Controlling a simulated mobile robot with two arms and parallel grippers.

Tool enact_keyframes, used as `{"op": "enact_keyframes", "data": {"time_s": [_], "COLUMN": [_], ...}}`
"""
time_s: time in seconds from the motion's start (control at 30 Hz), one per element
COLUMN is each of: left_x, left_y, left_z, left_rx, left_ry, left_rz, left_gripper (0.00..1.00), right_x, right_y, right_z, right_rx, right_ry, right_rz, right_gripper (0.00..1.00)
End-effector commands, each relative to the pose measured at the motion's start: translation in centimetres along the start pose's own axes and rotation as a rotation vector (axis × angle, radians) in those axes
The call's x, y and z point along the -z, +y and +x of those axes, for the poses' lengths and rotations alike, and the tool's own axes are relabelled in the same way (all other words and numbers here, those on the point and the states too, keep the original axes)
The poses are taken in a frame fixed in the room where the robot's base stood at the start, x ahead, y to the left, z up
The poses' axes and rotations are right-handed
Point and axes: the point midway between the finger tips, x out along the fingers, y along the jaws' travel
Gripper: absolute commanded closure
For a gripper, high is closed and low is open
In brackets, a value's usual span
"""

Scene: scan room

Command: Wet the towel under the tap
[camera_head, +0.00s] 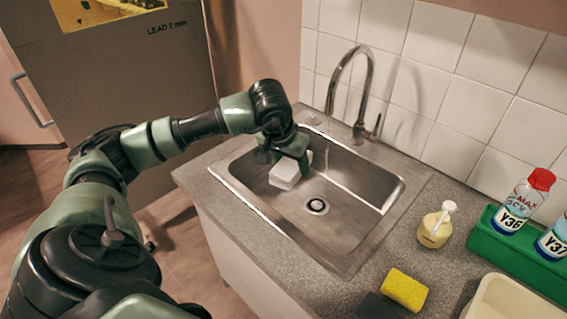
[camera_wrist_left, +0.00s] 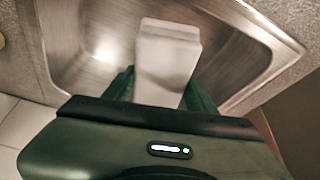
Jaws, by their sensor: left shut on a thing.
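The white folded towel (camera_head: 284,174) is inside the steel sink (camera_head: 364,178), towards its left end and left of the drain. My left gripper (camera_head: 290,158) is shut on it from above. In the left wrist view the towel (camera_wrist_left: 166,62) stands out between the two green fingers, with the sink basin behind it. No stream of water shows at the spout. My right gripper is not in view.
A soap bottle (camera_head: 436,226) and a yellow sponge (camera_head: 404,289) are on the counter right of the sink. A tiled wall (camera_head: 440,92) rises behind the tap.

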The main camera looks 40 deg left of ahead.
Motion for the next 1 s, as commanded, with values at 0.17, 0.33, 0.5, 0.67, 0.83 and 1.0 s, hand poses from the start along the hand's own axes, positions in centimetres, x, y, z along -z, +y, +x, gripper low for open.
{"op": "enact_keyframes", "data": {"time_s": [0.17,0.33,0.5,0.67,0.83,1.0], "left_x": [1.5,2.8,4.1,5.3,6.6,7.5], "left_y": [0.7,1.2,1.8,2.2,2.8,3.1], "left_z": [0.9,1.9,2.8,3.8,4.6,5.3], "left_rx": [-0.002,-0.001,-0.001,0.000,0.000,-0.001], "left_ry": [0.000,-0.001,-0.001,0.000,0.001,0.001], "left_rz": [-0.001,0.000,-0.001,0.000,0.001,0.001], "left_gripper": [0.76,0.76,0.76,0.76,0.76,0.76], "right_x": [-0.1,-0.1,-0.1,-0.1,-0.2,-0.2], "right_y": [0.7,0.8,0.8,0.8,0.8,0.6], "right_z": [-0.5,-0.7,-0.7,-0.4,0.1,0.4], "right_rx": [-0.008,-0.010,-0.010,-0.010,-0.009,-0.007], "right_ry": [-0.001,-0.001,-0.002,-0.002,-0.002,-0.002], "right_rz": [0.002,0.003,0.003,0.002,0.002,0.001], "right_gripper": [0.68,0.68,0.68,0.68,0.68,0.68]}}
